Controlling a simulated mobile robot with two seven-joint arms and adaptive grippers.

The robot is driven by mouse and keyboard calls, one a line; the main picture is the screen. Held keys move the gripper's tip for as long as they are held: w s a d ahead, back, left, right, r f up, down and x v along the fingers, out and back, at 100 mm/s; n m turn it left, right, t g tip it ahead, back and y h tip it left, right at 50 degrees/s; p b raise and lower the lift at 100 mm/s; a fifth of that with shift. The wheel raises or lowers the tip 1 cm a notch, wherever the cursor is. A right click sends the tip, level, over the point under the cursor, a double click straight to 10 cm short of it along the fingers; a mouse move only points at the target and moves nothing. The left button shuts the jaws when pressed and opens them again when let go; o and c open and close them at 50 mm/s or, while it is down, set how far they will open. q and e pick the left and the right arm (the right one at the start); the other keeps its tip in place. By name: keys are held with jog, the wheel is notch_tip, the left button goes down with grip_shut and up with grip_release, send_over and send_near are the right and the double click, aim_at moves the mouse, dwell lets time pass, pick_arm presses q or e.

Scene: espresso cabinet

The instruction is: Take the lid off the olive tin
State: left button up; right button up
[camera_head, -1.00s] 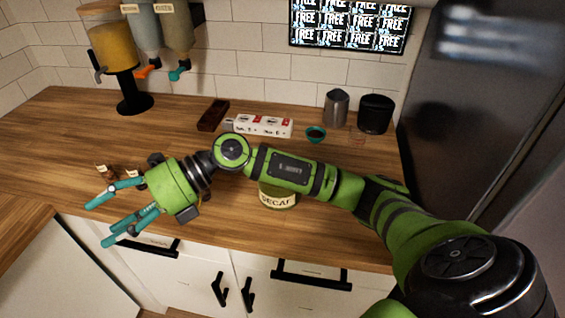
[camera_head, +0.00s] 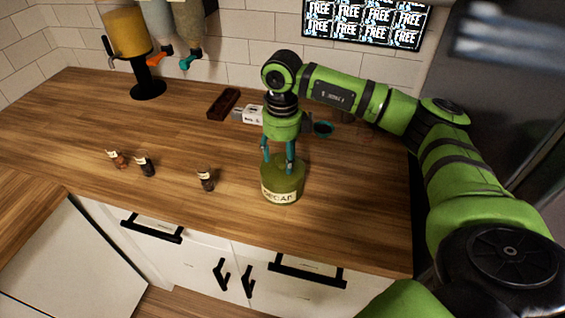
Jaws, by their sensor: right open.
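The olive tin (camera_head: 283,184) stands upright on the wooden counter, with a cream label that reads DECAF, partly cut off. Its lid (camera_head: 279,163) is on top, partly covered by my fingers. My right gripper (camera_head: 278,165) points straight down over the tin, its teal fingers apart at the left and right of the lid. I cannot tell whether the fingers touch the lid. My left gripper is not in view.
Three small labelled bottles (camera_head: 206,181) stand left of the tin. A dispenser (camera_head: 146,80) stands at the back left. The counter's (camera_head: 90,205) front left is clear.

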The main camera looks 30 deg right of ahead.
jog(key=shift+f, duration=0.9)
jog(key=c, duration=1)
jog(key=shift+r, duration=0.1)
jog(key=shift+c, duration=0.2)
